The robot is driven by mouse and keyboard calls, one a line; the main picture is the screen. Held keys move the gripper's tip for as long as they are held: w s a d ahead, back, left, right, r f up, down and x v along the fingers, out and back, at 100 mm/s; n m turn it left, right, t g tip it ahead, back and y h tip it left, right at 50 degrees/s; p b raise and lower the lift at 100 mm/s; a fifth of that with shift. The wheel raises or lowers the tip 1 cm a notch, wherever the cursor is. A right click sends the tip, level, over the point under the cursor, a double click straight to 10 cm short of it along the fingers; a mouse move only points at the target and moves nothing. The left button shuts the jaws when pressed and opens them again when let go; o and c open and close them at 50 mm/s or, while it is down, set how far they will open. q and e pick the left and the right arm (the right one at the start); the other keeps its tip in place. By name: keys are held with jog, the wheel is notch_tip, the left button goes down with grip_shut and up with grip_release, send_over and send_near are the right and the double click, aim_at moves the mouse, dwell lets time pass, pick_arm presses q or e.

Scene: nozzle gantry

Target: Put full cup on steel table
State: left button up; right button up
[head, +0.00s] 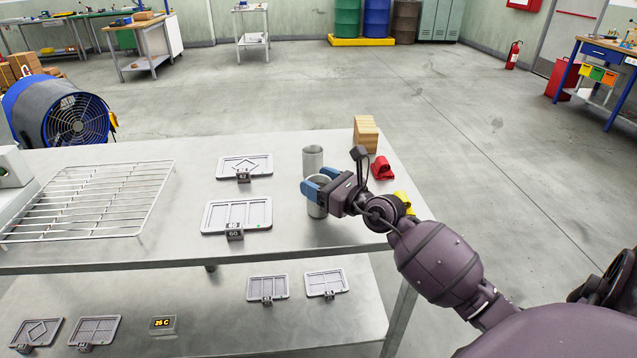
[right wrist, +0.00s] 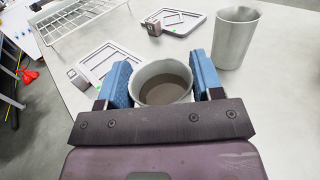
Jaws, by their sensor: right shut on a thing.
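My right gripper (head: 314,193) is shut on a grey metal cup (head: 317,209) near the right end of the steel table (head: 275,247). In the right wrist view the cup (right wrist: 163,94) is upright between the blue fingers, with grey-brown contents inside. I cannot tell whether its base touches the tabletop. A second grey metal cup (head: 312,158) stands upright just behind it; it also shows in the right wrist view (right wrist: 235,40), its inside not clearly visible. My left gripper is not in view.
Two moulded trays (head: 237,214) with small labels lie left of the cups. A wire rack (head: 95,195) covers the table's left part. A wooden block (head: 366,134), a red object (head: 382,168) and a yellow object (head: 404,202) sit at the right edge. A lower shelf (head: 215,320) holds more trays.

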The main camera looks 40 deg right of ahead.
jog(key=shift+f, duration=0.2)
jog(key=o, duration=1)
jog(key=shift+r, duration=0.15)
jog(key=shift+r, duration=0.1)
jog(key=v, duration=1.1)
jog(key=shift+a, duration=0.1)
jog(key=shift+s+b, duration=0.3)
jog(key=shift+s, duration=0.15)
